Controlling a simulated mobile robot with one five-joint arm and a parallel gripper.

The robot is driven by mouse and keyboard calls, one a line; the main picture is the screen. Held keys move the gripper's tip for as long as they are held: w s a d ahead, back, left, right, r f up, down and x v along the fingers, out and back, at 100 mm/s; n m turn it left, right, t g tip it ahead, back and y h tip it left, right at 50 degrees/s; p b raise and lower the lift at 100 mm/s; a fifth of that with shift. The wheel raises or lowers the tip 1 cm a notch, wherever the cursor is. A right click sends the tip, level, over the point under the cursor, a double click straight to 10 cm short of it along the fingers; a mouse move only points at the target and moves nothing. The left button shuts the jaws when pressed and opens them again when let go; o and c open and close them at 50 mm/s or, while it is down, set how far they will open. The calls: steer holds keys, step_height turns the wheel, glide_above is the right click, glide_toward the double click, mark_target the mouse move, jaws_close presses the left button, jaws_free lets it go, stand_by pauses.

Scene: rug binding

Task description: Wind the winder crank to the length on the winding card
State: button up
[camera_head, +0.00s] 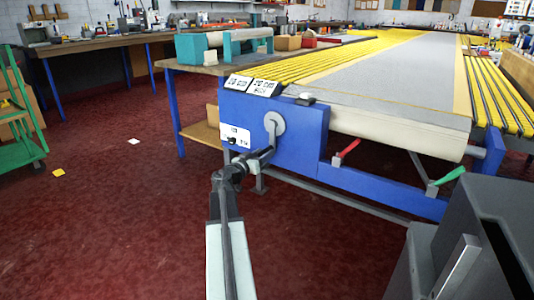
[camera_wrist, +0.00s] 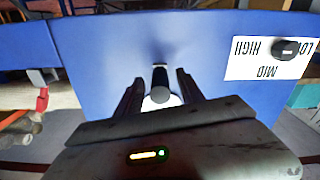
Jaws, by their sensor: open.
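The winder crank (camera_head: 272,131) hangs from a round grey hub on the blue end frame (camera_head: 306,133). Its dark handle (camera_wrist: 160,82) with a pale end points towards me in the wrist view. My gripper (camera_wrist: 158,82) is open, with one finger on each side of the handle; I cannot tell whether either touches it. In the head view my gripper (camera_head: 266,153) is at the crank's lower end and hides the handle. Two white cards, one left (camera_head: 239,83) and one right (camera_head: 265,87), lie on top of the frame. Their print is too small to read surely.
A white LOW-MID-HIGH panel (camera_wrist: 270,58) with a black knob (camera_wrist: 286,50) is beside the crank. A cream roll (camera_head: 400,130), red lever (camera_head: 347,152) and green lever (camera_head: 446,180) are to the right. A green cart (camera_head: 20,120) stands left; red floor between is mostly clear.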

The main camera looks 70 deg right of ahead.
steer(key=shift+x, duration=1.15)
jaws_close()
steer(key=shift+w, duration=0.1)
stand_by(0.4)
